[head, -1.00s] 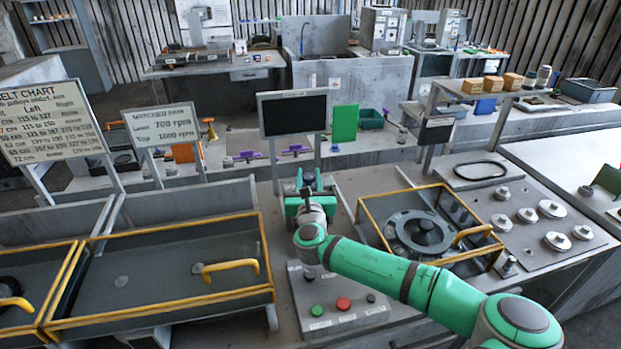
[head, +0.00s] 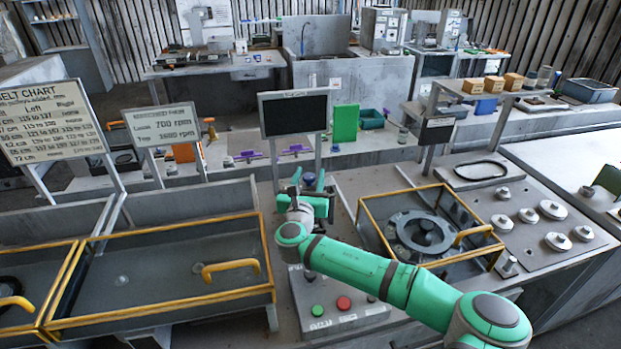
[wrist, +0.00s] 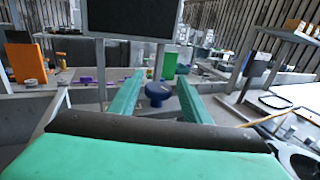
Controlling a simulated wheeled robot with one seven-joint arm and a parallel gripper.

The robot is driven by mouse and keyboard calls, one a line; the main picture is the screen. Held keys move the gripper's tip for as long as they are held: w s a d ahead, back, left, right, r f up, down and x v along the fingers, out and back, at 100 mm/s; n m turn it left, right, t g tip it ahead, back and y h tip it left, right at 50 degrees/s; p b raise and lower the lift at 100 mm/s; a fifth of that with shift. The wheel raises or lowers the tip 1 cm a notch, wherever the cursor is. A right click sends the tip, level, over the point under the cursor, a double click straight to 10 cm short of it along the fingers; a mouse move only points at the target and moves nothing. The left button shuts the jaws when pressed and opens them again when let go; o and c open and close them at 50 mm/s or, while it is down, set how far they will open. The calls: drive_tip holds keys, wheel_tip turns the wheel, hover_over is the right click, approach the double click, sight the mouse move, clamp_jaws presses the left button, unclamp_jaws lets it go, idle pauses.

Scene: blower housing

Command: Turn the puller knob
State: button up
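A dark blue round knob (head: 309,180), likely the puller knob, stands below the dark screen, partly hidden behind my gripper (head: 312,193). In the wrist view the blue knob (wrist: 157,91) shows its rounded top on a narrower neck. My gripper's two green fingers (wrist: 160,80) are open, one on each side of the knob in that picture, with clear gaps to both. I cannot tell whether the fingertips reach as far as the knob. Nothing is held.
A dark screen (head: 294,115) on posts stands just behind the knob. A panel with green and red buttons (head: 343,319) lies below my arm. Yellow-framed guards stand either side: a tray (head: 160,312) at left, a round housing (head: 420,232) at right.

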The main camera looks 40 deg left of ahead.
sight(309, 176)
idle(0.3)
drive_tip(key=shift+r, duration=0.3)
wheel_tip(309, 176, up, 2)
drive_tip(key=shift+r, duration=0.25)
drive_tip(key=s+d+r, duration=0.7)
drive_tip(key=s+r, duration=0.2)
drive_tip(key=s, duration=0.3)
drive_tip(key=shift+d+r, duration=0.2)
drive_tip(key=shift+r, duration=0.2)
drive_tip(key=shift+a, duration=0.15)
